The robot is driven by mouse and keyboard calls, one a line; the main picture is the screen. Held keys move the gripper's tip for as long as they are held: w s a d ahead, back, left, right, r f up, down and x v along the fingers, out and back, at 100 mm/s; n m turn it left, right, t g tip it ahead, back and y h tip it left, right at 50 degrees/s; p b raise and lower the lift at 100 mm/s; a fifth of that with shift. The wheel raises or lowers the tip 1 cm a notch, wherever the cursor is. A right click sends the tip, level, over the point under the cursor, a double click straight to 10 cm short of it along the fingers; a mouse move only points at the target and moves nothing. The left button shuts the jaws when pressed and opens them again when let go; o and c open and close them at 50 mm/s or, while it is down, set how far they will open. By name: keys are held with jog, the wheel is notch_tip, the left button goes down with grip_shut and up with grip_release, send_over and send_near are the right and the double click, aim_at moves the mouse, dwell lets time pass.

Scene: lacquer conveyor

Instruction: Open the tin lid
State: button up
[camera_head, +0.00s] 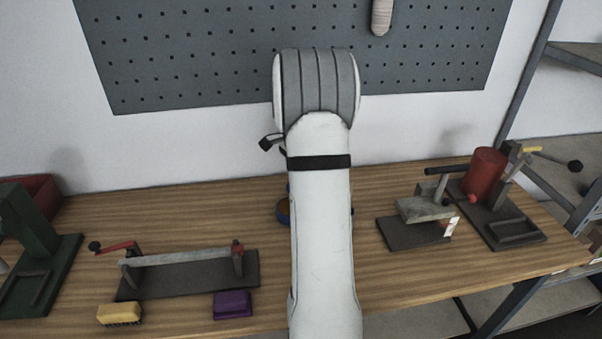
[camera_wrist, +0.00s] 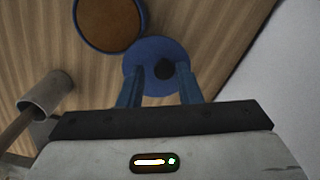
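The blue round tin (camera_wrist: 110,22) stands open in the wrist view, with brown contents showing and its top cut off by the picture edge. The blue lid (camera_wrist: 136,62) is off the tin, right beside it, with a dark knob (camera_wrist: 168,69) on top. My gripper (camera_wrist: 160,72) has its two blue fingers apart over the lid, with the knob between the tips. The knob does not look clamped.
A grey cylinder with a wooden handle (camera_wrist: 45,92) lies left of my gripper. The wall is close on the right in the wrist view. The bench (camera_head: 190,215) also bears a clamp fixture (camera_head: 185,275), yellow brush (camera_head: 120,314), purple block (camera_head: 232,305) and red cylinder (camera_head: 484,174).

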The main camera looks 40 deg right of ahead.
jog(key=shift+o, duration=0.9)
jog(key=shift+w+r, duration=0.1)
jog(key=shift+r, duration=0.2)
notch_tip(320, 180, up, 7)
jog(key=shift+r, duration=0.15)
